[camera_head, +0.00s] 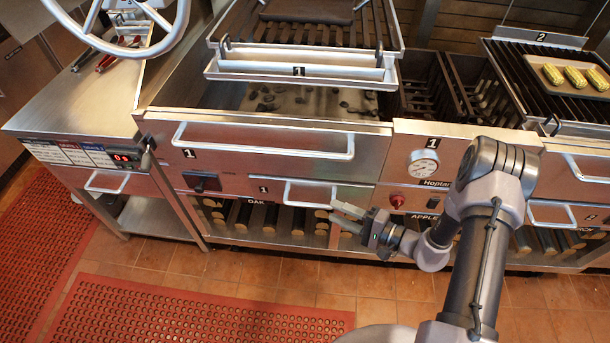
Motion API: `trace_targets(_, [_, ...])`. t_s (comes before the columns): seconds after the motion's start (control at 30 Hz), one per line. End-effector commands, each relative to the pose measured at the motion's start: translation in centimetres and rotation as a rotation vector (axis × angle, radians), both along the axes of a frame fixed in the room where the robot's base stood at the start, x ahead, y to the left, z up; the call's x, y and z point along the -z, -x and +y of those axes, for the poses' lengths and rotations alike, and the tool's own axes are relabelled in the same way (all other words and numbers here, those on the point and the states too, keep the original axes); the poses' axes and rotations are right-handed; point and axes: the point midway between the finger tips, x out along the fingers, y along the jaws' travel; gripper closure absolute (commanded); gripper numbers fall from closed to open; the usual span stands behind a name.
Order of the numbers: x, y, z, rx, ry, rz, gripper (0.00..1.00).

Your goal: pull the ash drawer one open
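The ash drawer one (273,192) appears to be the small steel front with a "1" label, low on the grill's left half. It looks flush with the panel, and a bar handle (310,184) stands out from it. My gripper (333,211) is just below and right of the handle, near its right end. Its two fingers are apart with nothing between them. I cannot tell the exact depth gap between fingers and handle.
A larger front (240,138) with a long handle sits above the drawer. Split logs (240,216) lie on the shelf below. A gauge (424,166) and red knob (397,201) are to the right. Red mats (190,315) cover part of the tiled floor.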

Motion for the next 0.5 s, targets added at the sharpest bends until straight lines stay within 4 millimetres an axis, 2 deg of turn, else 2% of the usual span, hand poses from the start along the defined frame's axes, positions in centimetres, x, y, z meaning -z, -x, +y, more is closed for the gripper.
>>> trace_targets(0.03, [2.9,0.4,-0.9,0.093,-0.008,0.0,0.62])
trace_targets(0.1, [6.5,1.0,-2.1,0.205,0.006,-0.019,0.62])
trace_targets(0.2, [9.8,1.9,-3.1,0.3,0.038,-0.034,0.62])
trace_targets(0.27, [10.7,2.1,-3.2,0.324,0.049,-0.039,0.62])
trace_targets(0.37, [11.4,1.4,-2.4,0.328,0.055,-0.042,0.62])
trace_targets(0.5, [12.0,-1.3,0.3,0.321,0.055,-0.045,0.62])
